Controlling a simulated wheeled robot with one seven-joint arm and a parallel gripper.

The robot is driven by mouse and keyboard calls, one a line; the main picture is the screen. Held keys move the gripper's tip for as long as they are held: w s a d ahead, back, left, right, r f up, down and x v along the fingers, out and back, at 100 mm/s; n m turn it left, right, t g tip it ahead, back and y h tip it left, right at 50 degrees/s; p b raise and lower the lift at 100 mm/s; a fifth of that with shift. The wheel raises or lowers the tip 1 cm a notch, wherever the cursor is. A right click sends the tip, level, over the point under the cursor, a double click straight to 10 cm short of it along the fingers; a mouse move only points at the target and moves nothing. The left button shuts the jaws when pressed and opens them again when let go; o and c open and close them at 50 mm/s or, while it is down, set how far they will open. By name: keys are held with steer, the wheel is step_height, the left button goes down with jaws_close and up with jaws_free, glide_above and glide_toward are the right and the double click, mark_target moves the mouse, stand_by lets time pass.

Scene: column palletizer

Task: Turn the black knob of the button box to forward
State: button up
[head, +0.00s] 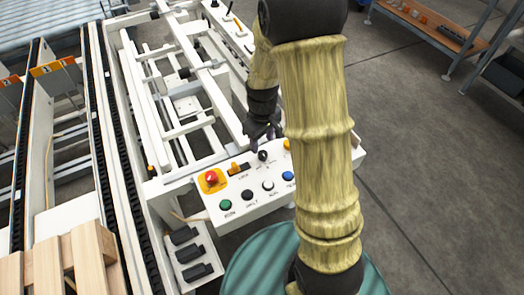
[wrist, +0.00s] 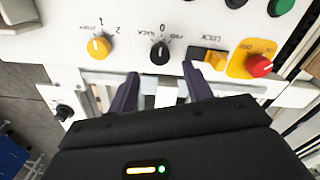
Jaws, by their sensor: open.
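The white button box (head: 240,205) stands at the end of the conveyor frame. Its black knob (head: 262,156) is in the back row in the head view, close below my gripper (head: 265,132). In the wrist view the black knob (wrist: 160,53) sits below a "0" mark, with small lettering on the panel beside it. My gripper (wrist: 160,72) is open there, its two dark fingers pointing at the panel to either side of the knob's line. The knob shows just beyond the fingertips, and I see no contact. I cannot tell exactly where its pointer stands.
A yellow knob (wrist: 98,47) is left of the black knob in the wrist view. The orange switch (wrist: 208,58) and red emergency button (wrist: 259,66) are to its right. Green (head: 225,204), black, white and blue buttons line the box's front row. My arm hides its right part.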

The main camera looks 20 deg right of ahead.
mark_target(262, 153)
step_height(262, 153, down, 6)
steer(key=shift+r, duration=0.15)
steer(key=c, duration=1)
